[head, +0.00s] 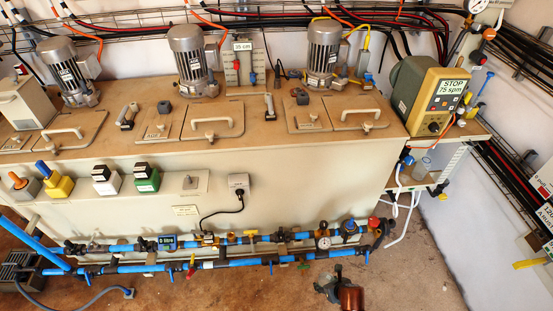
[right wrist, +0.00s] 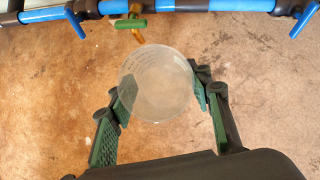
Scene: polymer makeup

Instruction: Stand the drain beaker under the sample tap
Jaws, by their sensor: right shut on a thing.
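My right gripper (head: 328,287) is low in front of the blue pipes at the bottom of the head view. In the right wrist view its green-padded fingers (right wrist: 161,95) are closed on both sides of a clear, round beaker (right wrist: 158,84). The beaker is hard to make out in the head view. A small brass tap with a green handle (right wrist: 128,23) hangs from the pipe beyond the beaker, and it also shows in the head view (head: 303,266). The beaker appears just short of it, not clearly under it. A red-handled tap (head: 190,267) hangs further left. My left gripper is not in view.
Blue pipes (head: 130,267) with several valves run along the front of the beige tank (head: 300,170). Blue valve handles (right wrist: 75,22) hang on either side of the green-handled tap. The brown floor (right wrist: 45,95) around the gripper is bare. A dosing pump (head: 430,95) stands at right.

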